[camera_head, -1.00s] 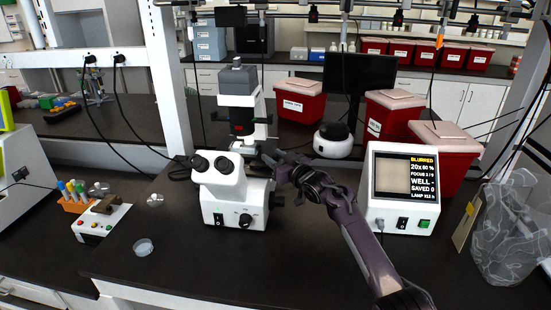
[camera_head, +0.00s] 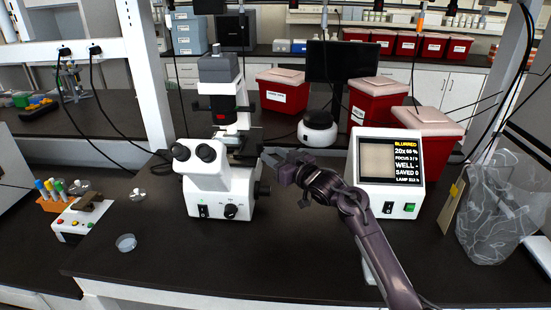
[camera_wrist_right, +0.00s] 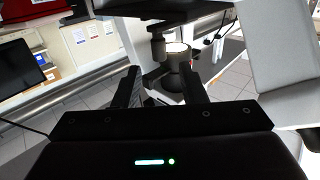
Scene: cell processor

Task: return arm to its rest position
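My right arm reaches in from the lower right of the head view. Its right gripper (camera_head: 277,163) is open and empty, just right of the white microscope (camera_head: 218,183) and apart from it. The microscope has two dark eyepieces and a dark stage that faces the gripper. In the right wrist view the two dark fingers of the right gripper (camera_wrist_right: 160,88) stand apart with nothing between them. Beyond them show the microscope's lit round part and its white body. My left arm and gripper are not in view.
A white monitor box (camera_head: 389,174) reading "BLURRED" stands right of the gripper, close behind my forearm. Red bins (camera_head: 288,92) and a dark screen (camera_head: 338,72) stand behind. A small dish (camera_head: 126,242) sits at front left; the bench front is mostly clear.

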